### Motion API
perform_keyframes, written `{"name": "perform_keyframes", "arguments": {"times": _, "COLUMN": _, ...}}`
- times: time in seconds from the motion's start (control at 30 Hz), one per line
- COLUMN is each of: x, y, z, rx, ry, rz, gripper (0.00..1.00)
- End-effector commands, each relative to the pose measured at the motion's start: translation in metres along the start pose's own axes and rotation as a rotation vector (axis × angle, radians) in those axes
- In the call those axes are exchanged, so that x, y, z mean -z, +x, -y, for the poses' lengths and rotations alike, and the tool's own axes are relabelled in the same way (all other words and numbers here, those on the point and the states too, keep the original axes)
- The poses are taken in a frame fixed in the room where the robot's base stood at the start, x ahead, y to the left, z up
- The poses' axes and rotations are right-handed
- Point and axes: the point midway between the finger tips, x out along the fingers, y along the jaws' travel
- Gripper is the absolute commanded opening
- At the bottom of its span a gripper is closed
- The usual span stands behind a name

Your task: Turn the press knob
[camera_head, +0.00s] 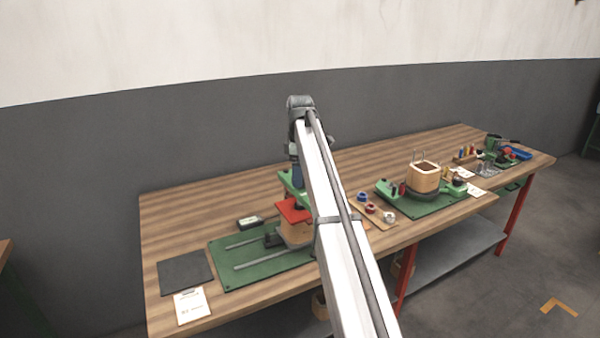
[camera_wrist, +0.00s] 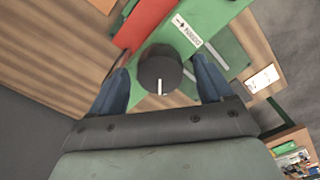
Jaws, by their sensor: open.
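The press knob (camera_wrist: 158,70) is a dark round knob with a white mark at its lower edge in the wrist view. My gripper (camera_wrist: 161,66) is open, with one blue finger on each side of the knob. I cannot tell whether the fingers touch it. The knob is above the press's green top (camera_wrist: 214,14), which bears a white label with an arrow. In the head view the press (camera_head: 292,210) has a green top, a red plate and a wooden block below. My gripper (camera_head: 297,174) points down over it there; my arm hides part of the press and the knob.
The press stands on a green base plate (camera_head: 240,266) with grey rails on the wooden bench (camera_head: 170,218). A dark mat (camera_head: 185,271) and a white sheet (camera_head: 192,306) lie left. A coil winder (camera_head: 426,180) and small spools (camera_head: 372,208) stand right. Bare bench lies behind.

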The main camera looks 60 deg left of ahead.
Motion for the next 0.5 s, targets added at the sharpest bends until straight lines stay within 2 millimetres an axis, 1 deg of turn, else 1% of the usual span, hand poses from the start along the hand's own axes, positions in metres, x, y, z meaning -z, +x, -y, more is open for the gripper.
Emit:
{"name": "perform_keyframes", "arguments": {"times": 0.17, "x": 0.0000, "y": -0.0001, "z": -0.0001, "rx": 0.000, "ry": 0.000, "rz": 0.000, "gripper": 0.80}}
{"name": "perform_keyframes", "arguments": {"times": 0.5, "x": 0.0000, "y": -0.0004, "z": 0.0001, "rx": 0.000, "ry": 0.000, "rz": 0.000, "gripper": 0.48}}
